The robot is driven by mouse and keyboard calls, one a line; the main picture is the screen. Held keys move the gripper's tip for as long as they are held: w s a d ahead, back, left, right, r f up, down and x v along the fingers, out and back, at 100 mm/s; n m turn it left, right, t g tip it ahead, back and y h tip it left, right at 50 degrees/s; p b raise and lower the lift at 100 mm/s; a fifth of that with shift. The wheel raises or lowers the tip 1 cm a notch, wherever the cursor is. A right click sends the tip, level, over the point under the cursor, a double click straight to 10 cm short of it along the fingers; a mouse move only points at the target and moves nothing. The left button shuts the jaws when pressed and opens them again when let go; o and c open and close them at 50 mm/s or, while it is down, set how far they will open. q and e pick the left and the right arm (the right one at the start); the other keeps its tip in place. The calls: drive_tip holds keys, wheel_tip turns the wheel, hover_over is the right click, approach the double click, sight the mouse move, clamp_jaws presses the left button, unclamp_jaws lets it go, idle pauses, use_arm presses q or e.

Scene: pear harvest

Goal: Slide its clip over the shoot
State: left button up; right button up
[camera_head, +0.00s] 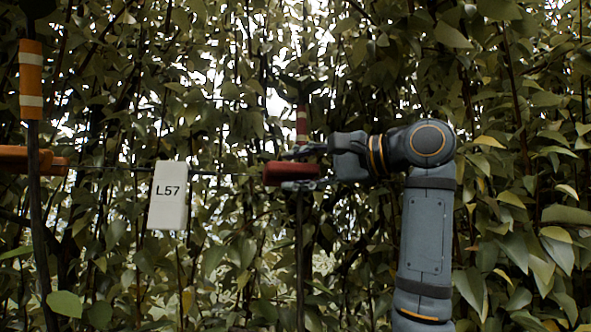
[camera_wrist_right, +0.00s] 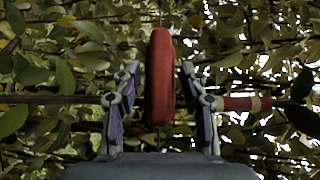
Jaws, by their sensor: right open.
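A red block (camera_head: 290,173) lies level at a dark upright stake (camera_head: 300,260) in the middle of the head view. My right gripper (camera_head: 298,170) reaches in from the right, one finger above the block and one below. In the right wrist view the red block (camera_wrist_right: 160,90) stands between the fingers of my right gripper (camera_wrist_right: 160,105), which are open with narrow gaps on both sides. A white tag marked L57 (camera_head: 167,196) hangs left of the block at a thin wire. I cannot tell which part is the clip or which stem is the shoot. My left gripper is out of view.
An orange and white banded stake (camera_head: 31,85) stands at the left, with an orange block (camera_head: 18,158) across it. A red and white band (camera_head: 302,125) tops the middle stake, also visible in the wrist view (camera_wrist_right: 242,103). Dense leaves (camera_head: 500,210) fill the background.

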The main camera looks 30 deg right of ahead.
drive_tip(key=v, duration=1.1)
drive_tip(key=shift+s+d, duration=0.15)
drive_tip(key=shift+s, duration=0.2)
drive_tip(key=shift+w, duration=0.1)
